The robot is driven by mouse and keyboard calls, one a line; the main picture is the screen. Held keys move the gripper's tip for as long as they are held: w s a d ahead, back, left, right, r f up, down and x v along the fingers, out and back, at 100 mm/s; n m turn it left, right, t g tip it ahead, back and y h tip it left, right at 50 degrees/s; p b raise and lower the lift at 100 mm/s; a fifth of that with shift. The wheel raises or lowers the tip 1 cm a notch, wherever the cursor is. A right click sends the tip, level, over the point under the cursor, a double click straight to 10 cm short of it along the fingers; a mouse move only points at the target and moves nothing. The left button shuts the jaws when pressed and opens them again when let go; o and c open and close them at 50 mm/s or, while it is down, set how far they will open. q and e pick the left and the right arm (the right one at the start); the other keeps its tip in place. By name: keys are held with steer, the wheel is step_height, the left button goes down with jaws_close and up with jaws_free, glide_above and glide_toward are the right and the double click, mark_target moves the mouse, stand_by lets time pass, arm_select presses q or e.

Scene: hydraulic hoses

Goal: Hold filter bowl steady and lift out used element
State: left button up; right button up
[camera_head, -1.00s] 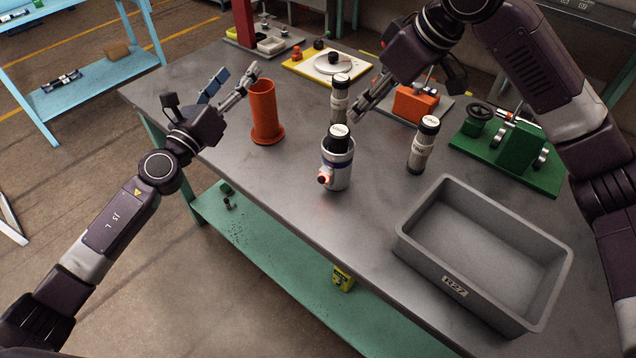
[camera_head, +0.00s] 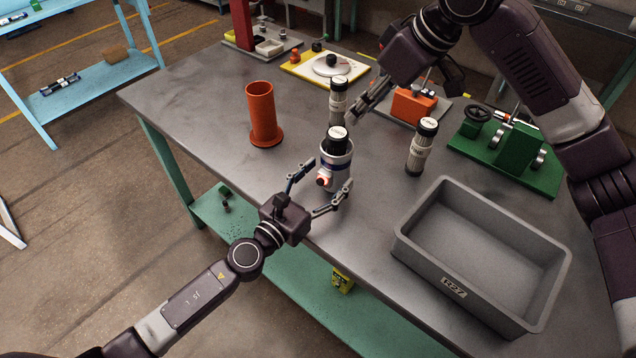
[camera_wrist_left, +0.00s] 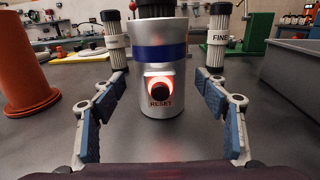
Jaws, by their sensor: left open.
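The filter bowl (camera_head: 338,172) is a silver cylinder with a blue band, upright on the bench, with a lit red reset button on its front. The used element (camera_head: 336,140), dark with a pale top, stands inside it and sticks out of the top. My left gripper (camera_head: 327,193) is open at the front of the bowl. In the left wrist view the bowl (camera_wrist_left: 160,75) stands between and beyond its two spread fingers, with gaps at both sides. My right gripper (camera_head: 354,117) is above and behind the bowl, near the element; its finger gap is not clear.
Two other filter elements stand behind (camera_head: 338,100) and right (camera_head: 421,148) of the bowl. An orange cylinder (camera_head: 263,115) stands at left. An empty grey bin (camera_head: 425,262) is at the front right. The bench between cylinder and bowl is clear.

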mark_target(337, 166)
arm_select(q)
steer(key=shift+x, duration=2.2)
steer(key=c, duration=1.4)
